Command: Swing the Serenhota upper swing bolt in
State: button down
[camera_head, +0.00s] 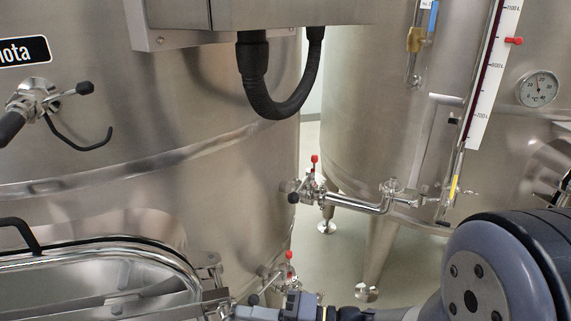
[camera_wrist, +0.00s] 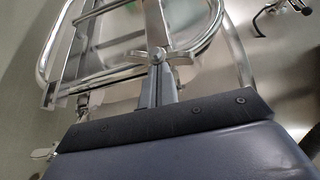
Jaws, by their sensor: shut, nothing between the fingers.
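The Serenhota vat (camera_head: 150,160) fills the left of the head view, with its label (camera_head: 22,51) partly cut off. Its manway (camera_head: 130,262) is at the lower left, with a rounded metal rim and bars across it. In the wrist view, the manway frame (camera_wrist: 213,30) is at the upper middle. A shiny winged nut (camera_wrist: 158,56), apparently on a swing bolt, lies just beyond my fingertips. My gripper (camera_wrist: 160,82) is shut and empty; I cannot tell whether it touches the nut. In the head view, small metal fittings (camera_head: 209,270) sit at the manway's right edge, near my gripper.
A sample valve with a curved tube (camera_head: 82,138) projects above the manway. Red-handled valves and a pipe (camera_head: 350,202) stand to the right. A second vat (camera_head: 375,110) is behind. A dark cable loop (camera_head: 277,105) hangs from a box above.

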jog(key=shift+s+a+b, duration=0.15)
jog(key=shift+s+a, duration=0.15)
jog(key=shift+a, duration=0.2)
jog(key=shift+s+a+b, duration=0.15)
jog(key=shift+s+a, duration=0.1)
jog(key=shift+a, duration=0.2)
jog(key=shift+s+a, duration=0.1)
jog(key=shift+s, duration=0.05)
jog(key=shift+d, duration=0.2)
jog(key=shift+d+b, duration=0.1)
jog(key=shift+b, duration=0.2)
jog(key=shift+d, duration=0.25)
jog(key=s+d+b, duration=0.1)
jog(key=d, duration=0.7)
jog(key=shift+d, duration=0.35)
